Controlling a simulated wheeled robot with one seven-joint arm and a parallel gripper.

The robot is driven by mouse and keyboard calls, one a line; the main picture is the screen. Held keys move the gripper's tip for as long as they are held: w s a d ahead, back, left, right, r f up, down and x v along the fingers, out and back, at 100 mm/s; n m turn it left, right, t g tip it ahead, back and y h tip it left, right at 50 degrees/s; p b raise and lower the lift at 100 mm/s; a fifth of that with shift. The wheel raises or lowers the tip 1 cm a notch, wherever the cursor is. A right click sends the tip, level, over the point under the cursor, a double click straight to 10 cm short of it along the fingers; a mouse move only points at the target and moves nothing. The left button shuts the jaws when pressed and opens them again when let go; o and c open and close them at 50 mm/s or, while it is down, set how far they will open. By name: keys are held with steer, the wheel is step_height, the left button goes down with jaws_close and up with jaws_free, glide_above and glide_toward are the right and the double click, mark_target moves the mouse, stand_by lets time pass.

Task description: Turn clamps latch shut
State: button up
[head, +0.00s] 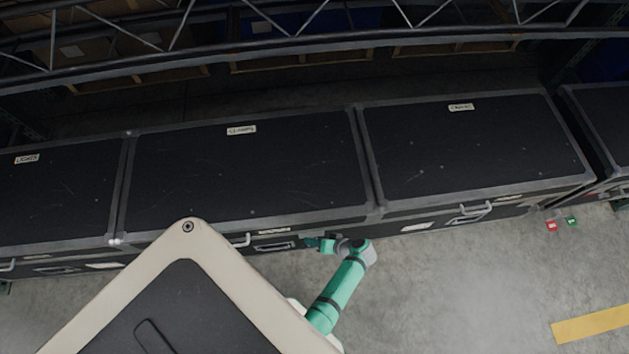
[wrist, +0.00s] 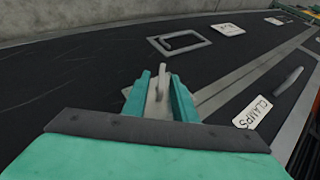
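The clamps case is the middle black case (head: 245,175), closed, with grey metal edging and a lid label that seems to read CLAMPS. A label reading CLAMPS (wrist: 252,113) shows clearly in the wrist view. My gripper (head: 311,242) is at the case's front face, right of its front handle. In the wrist view, the two teal fingers of my gripper (wrist: 160,90) stand apart on either side of a grey metal latch (wrist: 161,82). I cannot tell whether they touch it. The latch's lower part is hidden by my gripper.
Black cases stand close on both sides, one at right (head: 470,150) and one at left (head: 55,190). A grey handle (wrist: 288,80) is near the label. Red (head: 552,226) and green (head: 571,221) markers lie on the floor at right. Floor in front is clear.

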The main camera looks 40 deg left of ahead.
steer(key=shift+c, duration=0.6)
jaws_close()
steer(key=shift+s+f+m+g+y, duration=0.15)
steer(key=shift+m+g+y, duration=0.35)
steer(key=shift+g+y, duration=0.7)
steer(key=shift+d+g+y, duration=0.1)
steer(key=shift+g+y, duration=0.4)
steer(key=shift+y, duration=0.1)
steer(key=shift+f+m+g+y, duration=0.1)
steer(key=shift+m+g+y, duration=0.2)
